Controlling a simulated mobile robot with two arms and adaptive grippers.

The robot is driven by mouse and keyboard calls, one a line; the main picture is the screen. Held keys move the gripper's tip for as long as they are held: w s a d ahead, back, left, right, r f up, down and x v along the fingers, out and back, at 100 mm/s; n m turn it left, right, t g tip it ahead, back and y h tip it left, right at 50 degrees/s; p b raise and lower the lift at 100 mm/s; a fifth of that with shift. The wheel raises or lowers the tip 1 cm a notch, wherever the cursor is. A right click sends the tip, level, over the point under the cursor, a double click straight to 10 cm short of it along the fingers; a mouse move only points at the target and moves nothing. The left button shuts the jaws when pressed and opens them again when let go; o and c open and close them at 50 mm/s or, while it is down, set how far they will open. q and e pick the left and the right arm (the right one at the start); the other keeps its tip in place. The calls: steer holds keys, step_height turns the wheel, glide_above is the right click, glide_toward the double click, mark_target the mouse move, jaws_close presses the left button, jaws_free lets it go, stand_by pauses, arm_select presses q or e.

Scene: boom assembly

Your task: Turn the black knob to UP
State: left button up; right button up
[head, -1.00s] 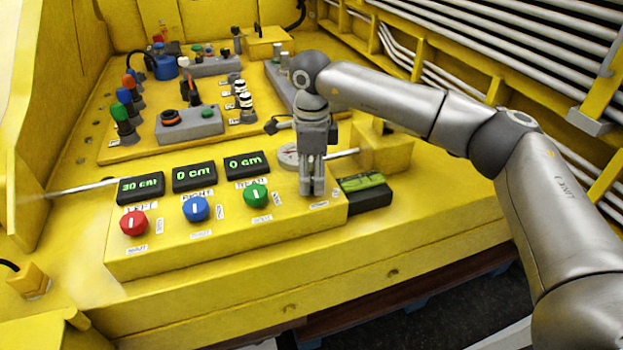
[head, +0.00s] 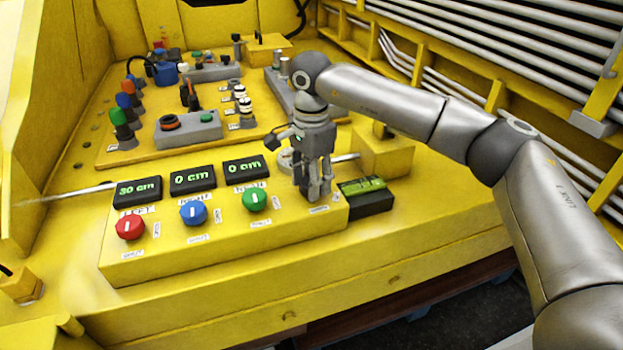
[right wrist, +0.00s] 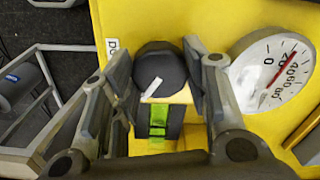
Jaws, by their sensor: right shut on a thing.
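The black knob (right wrist: 158,70) shows between the fingers in the right wrist view, with a white pointer line set at a slant. In the head view it is hidden by my right gripper (head: 317,194), which points down at the right end of the yellow control box (head: 225,238). My right gripper (right wrist: 158,60) is shut on the black knob, one finger on each side. A label by the knob is only partly visible, and its words cannot be read in full. My left gripper is not in view.
Red (head: 130,227), blue (head: 193,213) and green (head: 255,199) knobs sit left of my right gripper, below displays reading 30, 0 and 0 cm. A round gauge (right wrist: 272,68) is close beside the fingers. A black box with a green screen (head: 365,196) adjoins the control box.

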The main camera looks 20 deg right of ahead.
steer(key=shift+r, duration=0.1)
steer(key=o, duration=1)
steer(key=shift+o, duration=0.2)
step_height(320, 180, up, 12)
